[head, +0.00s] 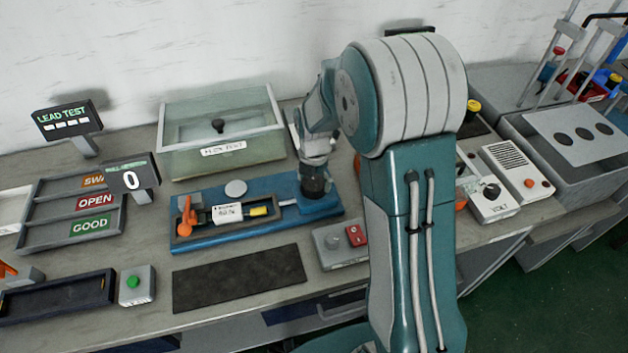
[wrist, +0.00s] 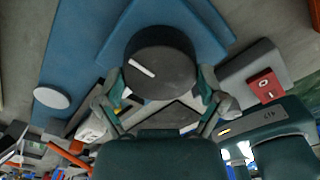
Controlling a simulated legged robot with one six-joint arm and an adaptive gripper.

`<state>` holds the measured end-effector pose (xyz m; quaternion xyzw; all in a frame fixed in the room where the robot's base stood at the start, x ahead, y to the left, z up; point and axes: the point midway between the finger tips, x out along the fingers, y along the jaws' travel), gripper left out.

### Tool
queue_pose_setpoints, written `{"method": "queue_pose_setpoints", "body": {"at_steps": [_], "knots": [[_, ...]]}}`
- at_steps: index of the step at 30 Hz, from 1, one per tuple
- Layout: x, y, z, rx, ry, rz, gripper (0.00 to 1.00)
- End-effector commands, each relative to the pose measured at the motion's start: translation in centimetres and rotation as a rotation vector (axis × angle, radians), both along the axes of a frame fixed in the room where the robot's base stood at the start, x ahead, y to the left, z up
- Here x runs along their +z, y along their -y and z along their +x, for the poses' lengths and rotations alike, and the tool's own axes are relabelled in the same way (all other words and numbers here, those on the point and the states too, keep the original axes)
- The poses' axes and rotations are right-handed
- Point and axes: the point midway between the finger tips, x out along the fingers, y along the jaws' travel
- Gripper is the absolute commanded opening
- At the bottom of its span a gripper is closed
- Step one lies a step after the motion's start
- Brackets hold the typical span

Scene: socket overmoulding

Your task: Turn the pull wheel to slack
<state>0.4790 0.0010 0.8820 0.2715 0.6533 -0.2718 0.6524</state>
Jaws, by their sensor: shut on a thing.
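The pull wheel is a dark round knob (wrist: 165,65) with a white line on its top, seen close in the wrist view. The line slants from upper left to lower right. In the head view the wheel (head: 315,186) stands at the right end of a blue fixture (head: 205,241), partly hidden by my gripper. My gripper (wrist: 160,88) has one finger on each side of the wheel and is shut on it. In the head view my gripper (head: 314,164) comes down from above. The scale marks around the wheel, if any, cannot be made out.
The fixture holds an orange clamp (head: 186,215), a white labelled block (head: 227,213) and a pale disc (head: 236,188). A grey box with a red switch (head: 354,235) sits close in front. A glass-sided tank (head: 222,130) stands behind. A dark mat (head: 240,279) lies in front.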

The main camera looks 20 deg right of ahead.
Motion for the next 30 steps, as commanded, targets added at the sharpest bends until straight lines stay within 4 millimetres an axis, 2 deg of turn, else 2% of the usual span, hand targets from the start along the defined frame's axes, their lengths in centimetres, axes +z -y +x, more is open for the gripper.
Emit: {"method": "queue_pose_setpoints", "body": {"at_steps": [15, 16, 26, 30], "knots": [[0.22, -0.07, 0.40, 0.022, 0.014, 0.000, 0.41], [0.22, -0.07, 0.40, 0.022, 0.014, 0.000, 0.98], [0.12, -0.03, 0.16, 0.019, 0.006, 0.000, 1.00], [0.70, -0.03, 0.14, 0.019, 0.006, 0.000, 1.00]]}}
